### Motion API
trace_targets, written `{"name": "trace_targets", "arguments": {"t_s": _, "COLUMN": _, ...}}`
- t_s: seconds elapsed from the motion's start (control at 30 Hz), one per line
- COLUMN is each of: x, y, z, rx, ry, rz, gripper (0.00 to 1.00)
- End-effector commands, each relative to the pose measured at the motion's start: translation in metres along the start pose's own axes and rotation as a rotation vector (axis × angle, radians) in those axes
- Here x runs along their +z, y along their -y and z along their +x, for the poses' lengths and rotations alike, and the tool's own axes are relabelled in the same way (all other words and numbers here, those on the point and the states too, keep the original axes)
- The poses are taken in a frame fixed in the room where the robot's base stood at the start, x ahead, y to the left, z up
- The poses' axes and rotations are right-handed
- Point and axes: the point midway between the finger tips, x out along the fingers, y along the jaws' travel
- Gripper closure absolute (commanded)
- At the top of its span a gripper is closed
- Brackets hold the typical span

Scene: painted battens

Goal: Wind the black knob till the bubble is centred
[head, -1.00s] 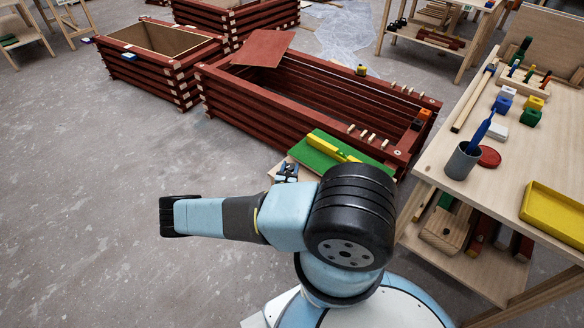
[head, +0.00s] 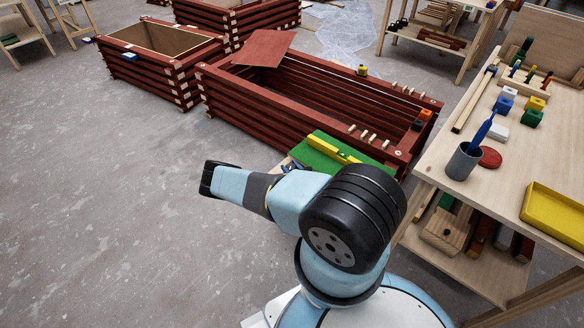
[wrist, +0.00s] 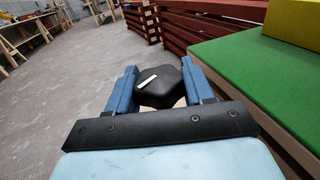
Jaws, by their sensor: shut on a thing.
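In the wrist view the black knob (wrist: 162,88), with a white mark on top, sits between the two blue fingers of my gripper (wrist: 160,90), which is shut on it. The knob is beside a green board (wrist: 255,85). A yellow level (wrist: 297,20) lies on the board. In the head view the yellow level (head: 334,149) and green board (head: 312,152) show at the near corner of the red batten box. My arm hides most of the knob and fingers there. The bubble is too small to see.
A long red batten box (head: 270,125) lies behind the board, with pale pegs along its right end. A wooden bench (head: 510,150) stands at right with a blue brush in a grey cup (head: 462,160) and a yellow tray (head: 560,215). The floor at left is clear.

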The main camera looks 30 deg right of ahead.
Motion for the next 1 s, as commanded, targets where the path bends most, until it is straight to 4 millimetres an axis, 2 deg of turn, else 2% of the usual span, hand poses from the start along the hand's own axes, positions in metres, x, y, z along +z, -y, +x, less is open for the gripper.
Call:
{"name": "trace_targets", "arguments": {"t_s": 0.03, "x": 0.0051, "y": -0.0016, "z": 0.0056, "rx": 0.025, "ry": 0.014, "rz": -0.001, "gripper": 0.79}}
{"name": "trace_targets", "arguments": {"t_s": 0.7, "x": 0.0056, "y": -0.0008, "z": 0.0049, "rx": 0.077, "ry": 0.015, "rz": -0.004, "gripper": 0.79}}
{"name": "trace_targets", "arguments": {"t_s": 0.73, "x": 0.0056, "y": -0.0007, "z": 0.0049, "rx": 0.076, "ry": 0.015, "rz": -0.004, "gripper": 0.46}}
{"name": "trace_targets", "arguments": {"t_s": 0.93, "x": 0.0041, "y": 0.0003, "z": 0.0031, "rx": 0.074, "ry": 0.011, "rz": -0.004, "gripper": 0.27}}
{"name": "trace_targets", "arguments": {"t_s": 1.0, "x": 0.0033, "y": 0.0005, "z": 0.0023, "rx": 0.072, "ry": 0.009, "rz": -0.004, "gripper": 0.27}}
